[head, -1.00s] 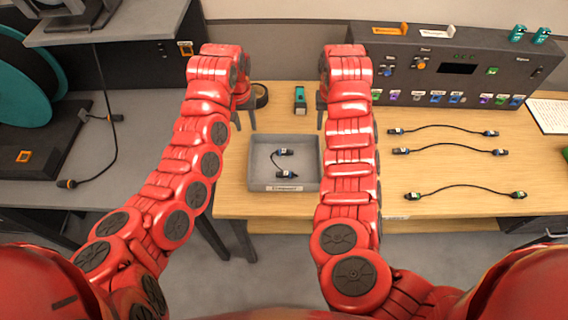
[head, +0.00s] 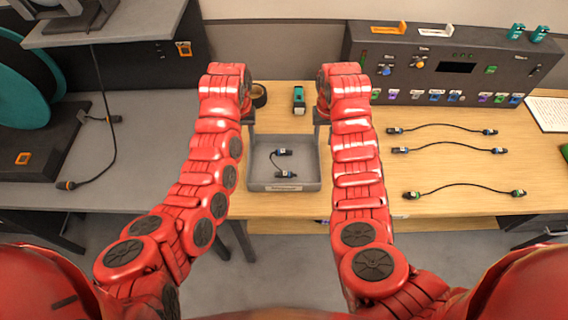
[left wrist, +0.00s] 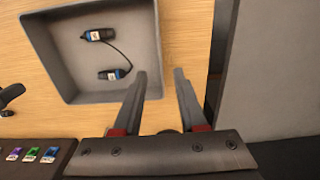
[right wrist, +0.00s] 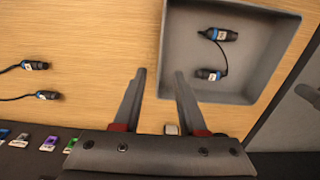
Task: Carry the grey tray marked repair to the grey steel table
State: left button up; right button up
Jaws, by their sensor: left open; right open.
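The grey tray (head: 306,158) sits on the wooden bench, with a label on its front wall too small to read surely. A short black cable with blue-ringed plugs (head: 282,164) lies in it. My left gripper (head: 249,124) is open at the tray's left wall, and my right gripper (head: 319,124) is open at its right wall. In the left wrist view the tray wall (left wrist: 157,40) lines up with the gap between the fingers (left wrist: 160,74). The right wrist view shows the same (right wrist: 160,74). Contact cannot be told. The grey steel table (head: 140,135) is at left.
A dark control panel (head: 450,65) stands at the bench's back right. Several cables (head: 445,150) lie right of the tray. A teal-and-black item (head: 299,98) and a dark ring (head: 259,95) are behind it. A loose black cable (head: 112,150) and dark equipment occupy parts of the steel table.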

aim_at(250, 165)
pick_arm(q)
notch_tip(250, 165, down, 12)
jog(key=shift+r, duration=0.15)
pick_arm(e)
notch_tip(250, 165, down, 12)
jog(key=shift+r, duration=0.1)
pick_arm(q)
grip_shut()
pick_arm(e)
grip_shut()
jog(key=shift+r, duration=0.1)
dwell(0.9)
